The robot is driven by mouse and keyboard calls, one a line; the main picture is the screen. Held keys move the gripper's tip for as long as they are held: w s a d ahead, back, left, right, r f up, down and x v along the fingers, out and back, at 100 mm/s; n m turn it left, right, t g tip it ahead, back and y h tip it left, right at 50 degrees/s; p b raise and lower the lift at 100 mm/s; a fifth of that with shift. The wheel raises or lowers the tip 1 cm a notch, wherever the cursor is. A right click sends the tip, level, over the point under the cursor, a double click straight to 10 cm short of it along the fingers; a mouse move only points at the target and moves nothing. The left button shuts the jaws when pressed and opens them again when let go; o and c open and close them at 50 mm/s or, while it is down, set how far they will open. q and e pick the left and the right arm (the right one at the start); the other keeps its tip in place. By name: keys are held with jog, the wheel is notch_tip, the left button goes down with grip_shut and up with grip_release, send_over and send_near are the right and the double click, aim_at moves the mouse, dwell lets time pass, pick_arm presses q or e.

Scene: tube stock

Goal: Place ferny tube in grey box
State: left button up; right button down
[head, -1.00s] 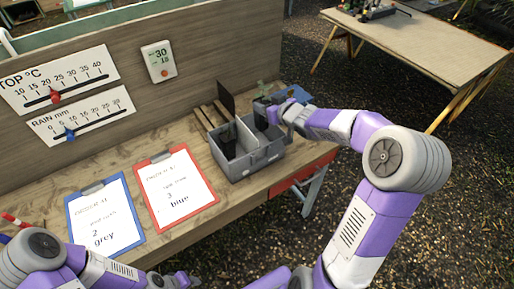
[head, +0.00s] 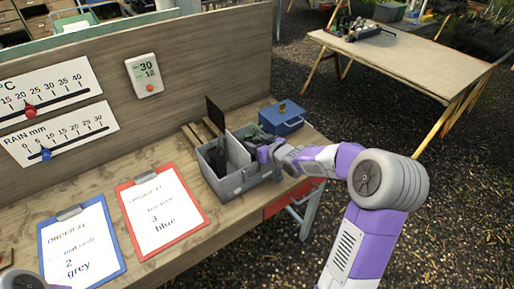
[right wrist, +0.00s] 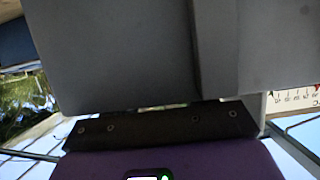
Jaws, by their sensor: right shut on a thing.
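The grey box (head: 246,181) stands at the right end of the wooden bench and is split by a divider. A dark tube (head: 219,162) is in its left compartment. My right gripper (head: 262,151) is at the right compartment, low by the box's right rim. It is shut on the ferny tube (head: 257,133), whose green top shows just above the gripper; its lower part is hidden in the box. In the right wrist view, a plain grey surface (right wrist: 120,50) fills most of the picture and the fingertips cannot be made out. My left gripper is out of view.
Clipboards marked blue (head: 162,210) and grey (head: 82,243) lie to the left on the bench.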

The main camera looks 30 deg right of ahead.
jog(key=shift+r, duration=0.1)
jog(key=c, duration=0.6)
grip_release()
jog(key=shift+f, duration=0.2)
jog(key=shift+r, duration=0.1)
jog(key=shift+s+r, duration=0.15)
jog(key=p+v, duration=0.4)
jog(key=v, duration=0.7)
jog(key=shift+s, duration=0.4)
